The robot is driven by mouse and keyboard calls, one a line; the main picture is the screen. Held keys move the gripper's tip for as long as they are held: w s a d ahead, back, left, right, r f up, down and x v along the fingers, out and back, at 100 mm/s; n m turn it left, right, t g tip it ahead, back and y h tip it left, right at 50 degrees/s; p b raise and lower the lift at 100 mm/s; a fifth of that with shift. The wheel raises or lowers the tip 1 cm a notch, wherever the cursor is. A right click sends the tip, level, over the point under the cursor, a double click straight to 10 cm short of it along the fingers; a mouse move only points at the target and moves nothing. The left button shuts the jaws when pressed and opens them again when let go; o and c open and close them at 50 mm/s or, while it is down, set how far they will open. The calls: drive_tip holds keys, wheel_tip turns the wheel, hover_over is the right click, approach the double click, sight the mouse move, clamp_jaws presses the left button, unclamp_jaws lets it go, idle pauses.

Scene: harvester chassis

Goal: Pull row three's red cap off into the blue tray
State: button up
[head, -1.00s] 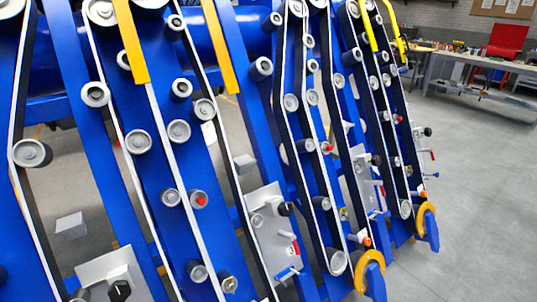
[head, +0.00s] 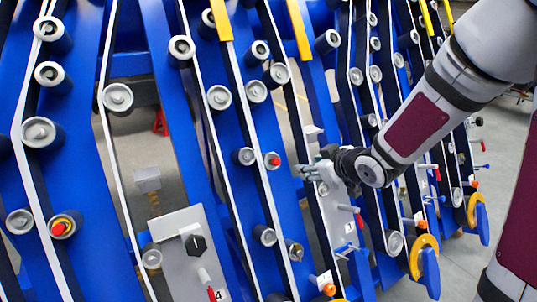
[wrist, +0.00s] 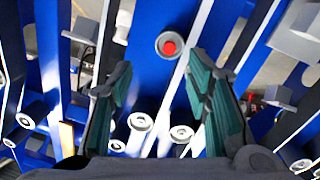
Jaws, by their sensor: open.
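A small red cap (head: 273,159) sits on the end of a grey-faced roller on a blue chassis beam in the head view. In the wrist view a red cap (wrist: 170,47) on a round grey end shows ahead of my fingertips, in the upper middle. My gripper (head: 306,170) is just right of the red cap in the head view, apart from it. In the wrist view my gripper (wrist: 157,78) has its two green-padded fingers spread wide with nothing between them. I cannot make out a blue tray in either view.
A grey plate (head: 178,252) with a black knob and a label 4 stands at lower middle. Rollers, white-edged belts and slanted blue beams crowd around my gripper.

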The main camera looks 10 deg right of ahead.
sight(278, 163)
drive_tip(key=w+a+f+b, duration=0.1)
drive_tip(key=w+f, duration=0.1)
drive_tip(key=w, duration=0.2)
drive_tip(key=w+a+f+t+y+b, duration=0.1)
drive_tip(key=w+a+f+b, duration=0.1)
drive_tip(key=w, duration=0.3)
drive_tip(key=w+a+f+y+b, duration=0.1)
drive_tip(key=w+a+f, duration=0.1)
drive_tip(key=w, duration=0.3)
drive_tip(key=shift+w+a+f, duration=0.2)
drive_tip(key=shift+w+f, duration=0.05)
drive_tip(key=shift+f, duration=0.45)
clamp_jaws()
